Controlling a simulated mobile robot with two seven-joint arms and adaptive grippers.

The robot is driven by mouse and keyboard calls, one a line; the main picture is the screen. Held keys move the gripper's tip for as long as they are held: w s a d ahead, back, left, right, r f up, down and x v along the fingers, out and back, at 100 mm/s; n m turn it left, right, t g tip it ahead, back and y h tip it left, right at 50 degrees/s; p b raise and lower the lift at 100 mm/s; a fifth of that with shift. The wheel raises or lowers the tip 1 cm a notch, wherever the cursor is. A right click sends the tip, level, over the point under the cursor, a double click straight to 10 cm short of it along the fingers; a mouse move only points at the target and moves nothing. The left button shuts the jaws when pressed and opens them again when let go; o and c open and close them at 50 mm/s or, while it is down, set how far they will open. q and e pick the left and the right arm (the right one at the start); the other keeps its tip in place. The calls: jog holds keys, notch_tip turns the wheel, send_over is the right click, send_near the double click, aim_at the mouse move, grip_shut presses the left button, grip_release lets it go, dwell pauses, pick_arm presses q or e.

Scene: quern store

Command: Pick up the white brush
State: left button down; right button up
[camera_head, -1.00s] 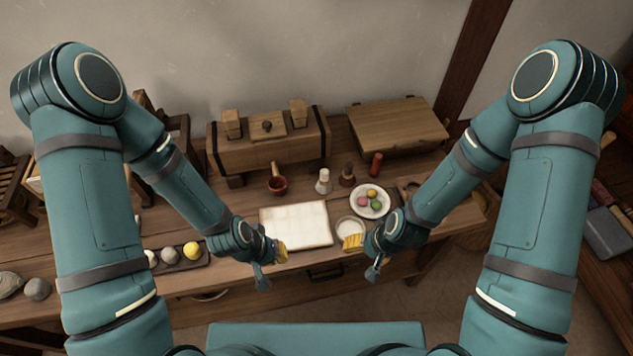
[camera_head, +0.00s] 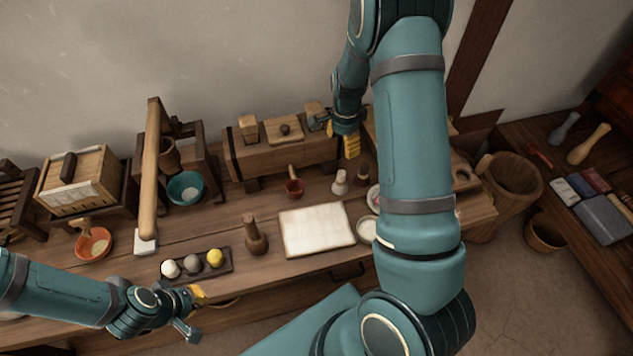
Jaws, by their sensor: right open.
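The white brush (camera_head: 340,183) stands upright on the wooden table, between a small red-brown dipper and a darker brush. My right gripper (camera_head: 338,134) is open and empty, above and behind the white brush in the picture, in front of the wooden chest, and apart from the brush. My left gripper (camera_head: 194,312) is open and empty at the table's front edge, lower left, far from the brush.
The dark brush (camera_head: 362,175) stands close to the right of the white one. The red-brown dipper (camera_head: 294,187) stands to its left. A white board (camera_head: 317,231) lies in front. My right arm hides most of the plate and the box at right.

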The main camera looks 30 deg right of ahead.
aim_at(342, 173)
notch_tip(342, 173, down, 8)
jog(key=shift+d+f+b, duration=0.15)
jog(key=shift+f+b, duration=0.05)
jog(key=shift+b, duration=0.5)
jog(key=shift+s+f+b, duration=0.2)
jog(key=shift+f+b, duration=0.05)
jog(key=shift+f, duration=1.1)
jog(key=shift+s+f+b, duration=0.2)
jog(key=shift+f, duration=1.15)
jog(key=shift+a, duration=0.2)
grip_shut()
